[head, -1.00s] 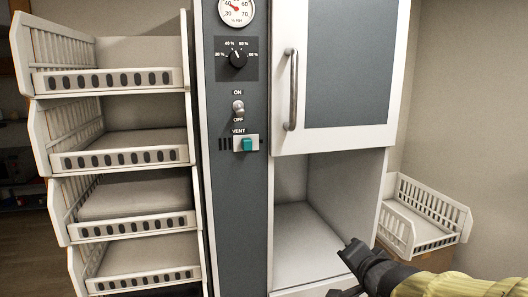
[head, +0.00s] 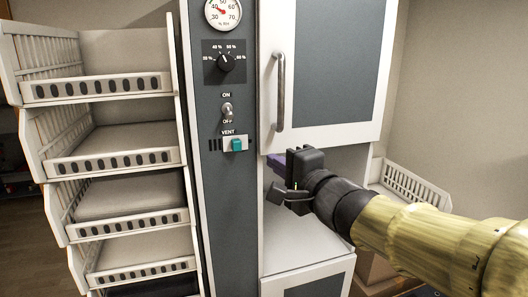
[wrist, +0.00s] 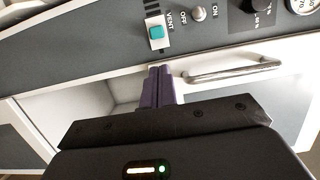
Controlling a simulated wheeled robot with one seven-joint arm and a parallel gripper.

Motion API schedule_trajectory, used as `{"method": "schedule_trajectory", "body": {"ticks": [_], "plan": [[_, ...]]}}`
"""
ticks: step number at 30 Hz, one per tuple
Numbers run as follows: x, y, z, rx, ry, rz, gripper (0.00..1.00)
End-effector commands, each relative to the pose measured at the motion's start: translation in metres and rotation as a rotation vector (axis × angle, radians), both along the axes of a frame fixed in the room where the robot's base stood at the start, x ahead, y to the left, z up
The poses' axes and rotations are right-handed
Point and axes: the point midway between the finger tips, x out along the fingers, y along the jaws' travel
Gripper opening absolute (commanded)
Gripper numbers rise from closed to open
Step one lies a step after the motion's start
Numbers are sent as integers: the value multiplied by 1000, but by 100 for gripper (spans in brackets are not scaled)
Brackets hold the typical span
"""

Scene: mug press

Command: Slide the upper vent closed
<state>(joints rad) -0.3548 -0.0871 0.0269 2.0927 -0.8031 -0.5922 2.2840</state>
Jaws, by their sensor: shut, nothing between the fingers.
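The vent is a white sliding plate (head: 229,145) with a teal knob (head: 237,145), under the "VENT" label on the grey control panel. Dark slots (head: 214,145) show to the left of the plate. In the wrist view the teal knob (wrist: 155,32) and its plate are near the top, with dark slots beyond them. My gripper (head: 275,161) is right of the vent in the head view, in front of the opening below the cabinet door. Its purple fingers (wrist: 160,75) are together and empty, apart from the knob.
A door handle (head: 281,92) stands out above my gripper and shows close to the fingers in the wrist view (wrist: 232,70). Above the vent are a toggle switch (head: 227,110), a dial (head: 226,63) and a gauge (head: 223,11). White racks (head: 105,85) stand at left.

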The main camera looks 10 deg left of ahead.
Motion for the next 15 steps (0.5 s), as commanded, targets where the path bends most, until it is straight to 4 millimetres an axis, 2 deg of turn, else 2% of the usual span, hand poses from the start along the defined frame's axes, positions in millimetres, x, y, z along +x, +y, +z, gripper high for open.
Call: {"method": "schedule_trajectory", "body": {"ticks": [5, 15], "plan": [[12, 12, 0, -1, 2, 2, 0], [49, 51, 1, -1, 2, 2, 0]]}}
